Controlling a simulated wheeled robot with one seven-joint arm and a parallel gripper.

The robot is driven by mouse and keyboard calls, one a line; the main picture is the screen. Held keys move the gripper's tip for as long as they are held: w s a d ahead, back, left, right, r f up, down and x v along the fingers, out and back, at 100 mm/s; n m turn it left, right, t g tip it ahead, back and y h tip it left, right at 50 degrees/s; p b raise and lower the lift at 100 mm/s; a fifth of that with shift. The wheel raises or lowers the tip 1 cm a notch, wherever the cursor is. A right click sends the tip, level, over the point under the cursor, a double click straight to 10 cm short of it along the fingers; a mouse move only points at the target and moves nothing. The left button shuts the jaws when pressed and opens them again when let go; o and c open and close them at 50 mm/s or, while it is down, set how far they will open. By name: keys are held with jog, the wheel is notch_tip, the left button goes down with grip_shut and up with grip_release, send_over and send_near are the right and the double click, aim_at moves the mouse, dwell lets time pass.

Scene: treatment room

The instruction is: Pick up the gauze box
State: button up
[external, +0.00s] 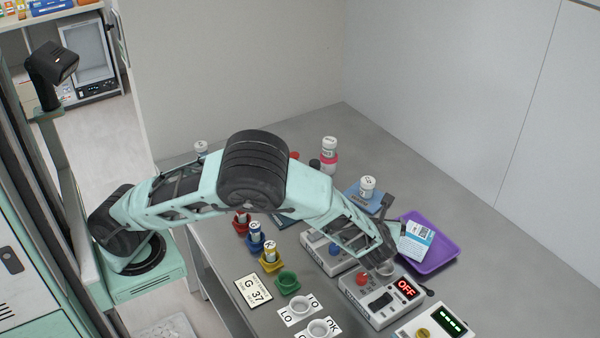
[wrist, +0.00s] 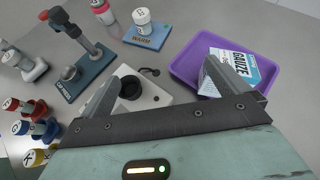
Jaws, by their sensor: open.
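The gauze box (wrist: 236,66) is white and blue with the word GAUZE on it. It is in the purple tray (wrist: 185,68), toward the tray's left part in the external view, where both the box (external: 416,243) and the tray (external: 447,256) show at the right of the bench. My gripper (wrist: 158,88) is open and empty. In the wrist view its right finger covers the box's lower left part; its left finger is over a white device. In the external view my gripper (external: 390,236) is just left of the box. I cannot tell whether finger and box touch.
A white device with a red OFF display (external: 406,288) stands in front of the tray. A white jar on a blue WARM pad (wrist: 147,35) is behind. Several coloured cups with small jars are at left. Bare bench (external: 440,195) lies behind the tray.

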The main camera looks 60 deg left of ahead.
aim_at(413, 243)
jog(key=d+f+m+t, duration=0.1)
jog(key=d, duration=0.2)
jog(key=d+f+m+t+h, duration=0.1)
jog(key=d+m, duration=0.1)
jog(key=d, duration=0.2)
jog(key=s+d+f+m+t, duration=0.1)
jog(key=d, duration=0.3)
jog(key=shift+d+f+m+h+b, duration=0.15)
jog(key=shift+m+h+b, duration=0.15)
jog(key=shift+m, duration=0.1)
jog(key=shift+w+d+f, duration=0.1)
jog(key=shift+w+f, duration=0.05)
jog(key=p+x, duration=0.2)
jog(key=x, duration=0.8)
jog(key=shift+w+f, duration=0.15)
jog(key=shift+w, duration=0.15)
jog(key=shift+f+p+x, duration=0.15)
jog(key=shift+p+x, duration=0.35)
jog(key=shift+x, duration=1.05)
jog(key=shift+f+p+x, duration=0.15)
jog(key=shift+p+x, duration=0.3)
jog(key=shift+x, duration=1.1)
jog(key=shift+s, duration=0.1)
